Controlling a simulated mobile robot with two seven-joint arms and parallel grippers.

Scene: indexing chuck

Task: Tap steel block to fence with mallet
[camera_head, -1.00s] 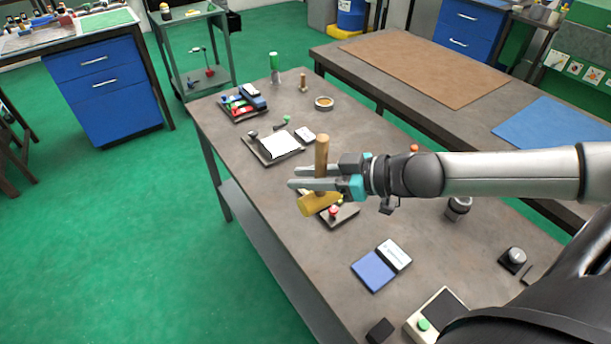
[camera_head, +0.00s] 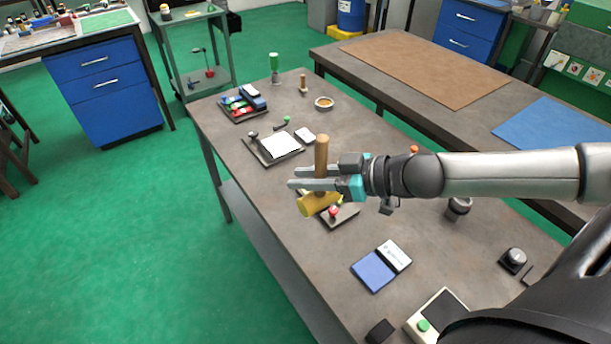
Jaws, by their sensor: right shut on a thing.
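My right gripper (camera_head: 293,177) reaches in from the right over the middle of the long grey table. It is shut on the handle of a mallet (camera_head: 320,153). The handle is wooden and points up. The yellow head (camera_head: 319,204) hangs below the fingers, over or beside a dark plate with a red knob (camera_head: 334,211). The mallet and gripper hide part of this plate. I cannot tell which thing is the steel block or the fence; they may be hidden or too small. My left gripper is out of view.
Past the mallet lie a tray with white paper (camera_head: 282,146), a tray of coloured parts (camera_head: 240,105) and a tape ring (camera_head: 324,103). Nearer are a blue and white box (camera_head: 374,272), a control box with green button (camera_head: 423,325) and a dark block (camera_head: 380,332).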

